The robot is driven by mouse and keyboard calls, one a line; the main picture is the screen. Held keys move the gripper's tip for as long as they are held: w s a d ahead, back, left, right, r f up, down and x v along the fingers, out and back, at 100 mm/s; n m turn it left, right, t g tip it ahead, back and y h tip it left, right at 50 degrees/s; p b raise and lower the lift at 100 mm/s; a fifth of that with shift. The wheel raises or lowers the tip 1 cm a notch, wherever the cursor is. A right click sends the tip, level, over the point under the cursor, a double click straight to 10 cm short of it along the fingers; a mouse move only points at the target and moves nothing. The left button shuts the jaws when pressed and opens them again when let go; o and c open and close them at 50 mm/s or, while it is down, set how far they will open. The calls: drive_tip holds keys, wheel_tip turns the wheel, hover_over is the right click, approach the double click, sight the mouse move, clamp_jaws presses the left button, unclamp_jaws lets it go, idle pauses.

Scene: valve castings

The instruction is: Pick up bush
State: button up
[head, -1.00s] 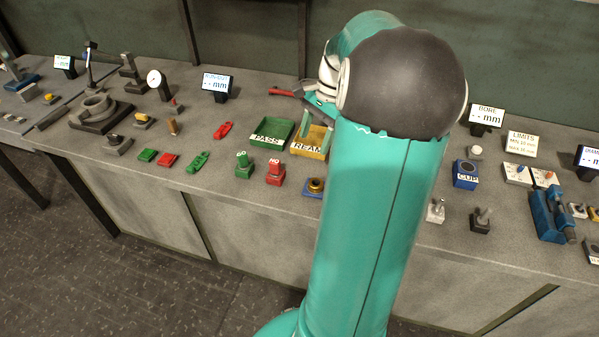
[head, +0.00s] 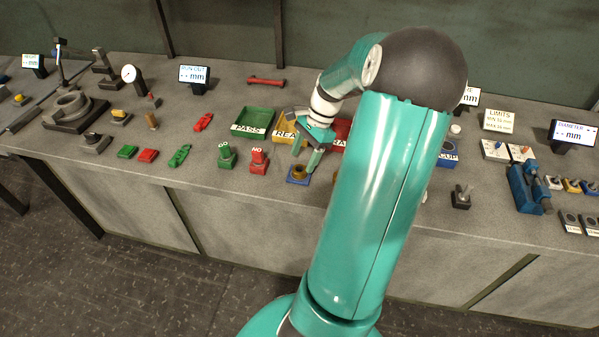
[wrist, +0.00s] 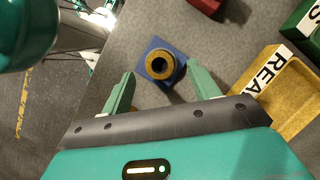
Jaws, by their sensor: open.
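The bush (wrist: 160,66) is a brass-coloured ring with a dark hole, standing on a small blue base (wrist: 150,50) in the wrist view. In the head view the bush (head: 298,171) sits on the blue base near the bench's front edge. My gripper (wrist: 155,82) is open, with its two pale green fingers apart. In the wrist view the bush shows between and beyond the fingertips, with nothing held. In the head view my gripper (head: 305,155) is above and close to the bush; I cannot tell the exact gap.
A yellow REAM tray (wrist: 278,90) lies right of the fingers in the wrist view. A green PASS tray (head: 257,122) stands left of it in the head view. Red NO (head: 259,162) and green GO (head: 227,157) blocks stand left of the bush. A cup block (head: 447,156) is to the right.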

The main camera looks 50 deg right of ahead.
sight(301, 165)
drive_tip(key=x, duration=0.3)
drive_tip(key=shift+a+f, duration=0.1)
drive_tip(key=shift+f, duration=0.2)
drive_tip(key=shift+c, duration=0.4)
drive_tip(key=c, duration=1.1)
drive_tip(key=shift+r, duration=0.2)
